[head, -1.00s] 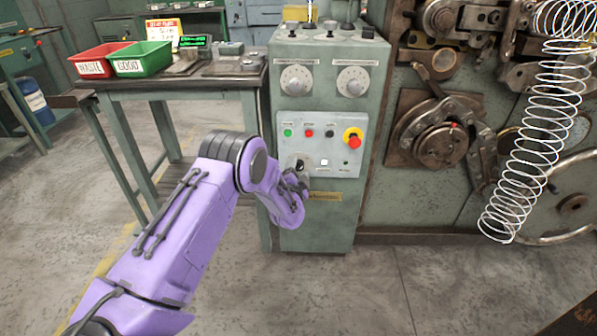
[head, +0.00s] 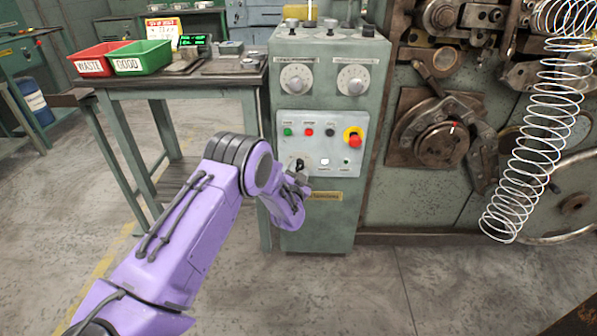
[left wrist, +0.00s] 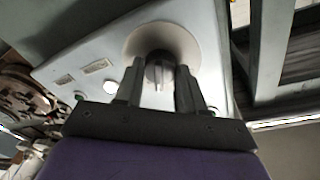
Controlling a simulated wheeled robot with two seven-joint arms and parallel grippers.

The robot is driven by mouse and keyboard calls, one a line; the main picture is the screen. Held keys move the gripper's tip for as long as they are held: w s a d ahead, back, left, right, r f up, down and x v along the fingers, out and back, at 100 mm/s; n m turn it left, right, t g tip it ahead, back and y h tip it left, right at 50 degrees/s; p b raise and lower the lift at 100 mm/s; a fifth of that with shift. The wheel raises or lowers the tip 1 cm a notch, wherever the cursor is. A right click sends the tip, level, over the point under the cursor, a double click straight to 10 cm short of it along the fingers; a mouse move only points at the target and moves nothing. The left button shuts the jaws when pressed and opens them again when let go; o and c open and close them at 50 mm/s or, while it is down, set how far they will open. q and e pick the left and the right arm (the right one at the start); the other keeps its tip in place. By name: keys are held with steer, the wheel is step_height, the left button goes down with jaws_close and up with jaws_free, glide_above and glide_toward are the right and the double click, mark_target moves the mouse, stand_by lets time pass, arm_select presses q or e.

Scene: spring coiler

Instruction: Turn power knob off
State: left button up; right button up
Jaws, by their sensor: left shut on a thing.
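The power knob (left wrist: 158,72) is a dark rotary knob on a round pale plate, low on the left of the control panel. In the head view the knob (head: 299,164) shows just above my gripper. My left gripper (left wrist: 158,85) is shut on the knob, with one dark finger on each side of it. In the head view my left gripper (head: 297,180) is at the panel's lower left, partly hidden by its own wrist. My right gripper is not in view.
The panel (head: 335,140) carries green, red and black buttons and a red emergency stop (head: 354,140) on yellow. Two dials (head: 295,78) sit above. A table with a red bin (head: 97,60) and a green bin (head: 142,58) stands left. A large coil spring (head: 540,130) hangs right.

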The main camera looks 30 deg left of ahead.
arm_select(q)
steer(key=n, duration=0.4)
steer(key=n+y+b, duration=0.1)
steer(key=n, duration=0.2)
steer(key=shift+f+n, duration=0.2)
steer(key=shift+n, duration=0.2)
steer(key=n+y+b, duration=0.1)
steer(key=n, duration=0.6)
steer(key=shift+b, duration=0.3)
steer(key=o, duration=1)
steer(key=shift+o, duration=0.2)
steer(key=p+v, duration=0.1)
steer(key=v, duration=0.9)
steer(key=shift+s+d, duration=0.15)
steer(key=shift+d, duration=0.15)
